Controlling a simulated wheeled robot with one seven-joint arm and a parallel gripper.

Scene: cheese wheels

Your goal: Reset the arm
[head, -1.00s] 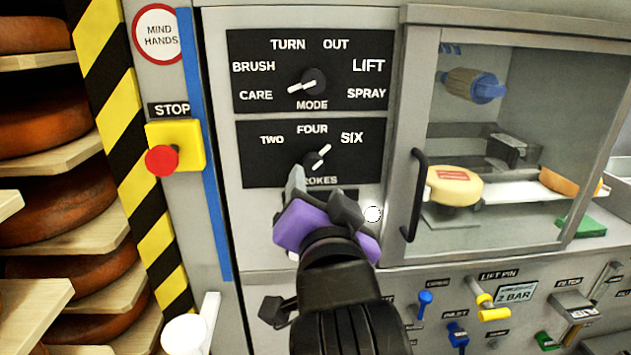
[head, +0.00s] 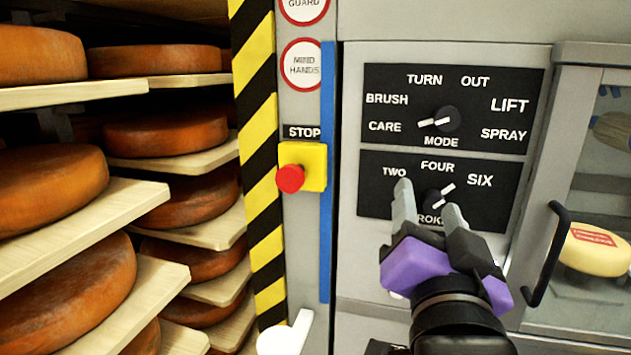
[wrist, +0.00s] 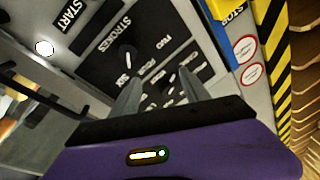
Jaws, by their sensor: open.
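My gripper (head: 430,205) is open and empty, in front of the lower part of the machine's control panel in the head view. Its two grey fingertips also show in the wrist view (wrist: 160,95), apart, with the purple palm below them. The strokes knob (head: 438,198) is just behind the fingers, its white mark pointing towards SIX. I cannot tell how far the fingers are from the panel. The mode knob (head: 440,121) is above, its mark pointing towards CARE. Part of the STROKES label is hidden by a finger.
A yellow stop box with a red button (head: 290,178) is left of my gripper. A black door handle (head: 546,255) is on the right, by a window with a pale cheese wheel (head: 597,250). Shelves (head: 180,150) of orange cheese wheels fill the left. A white lever (head: 287,338) stands below.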

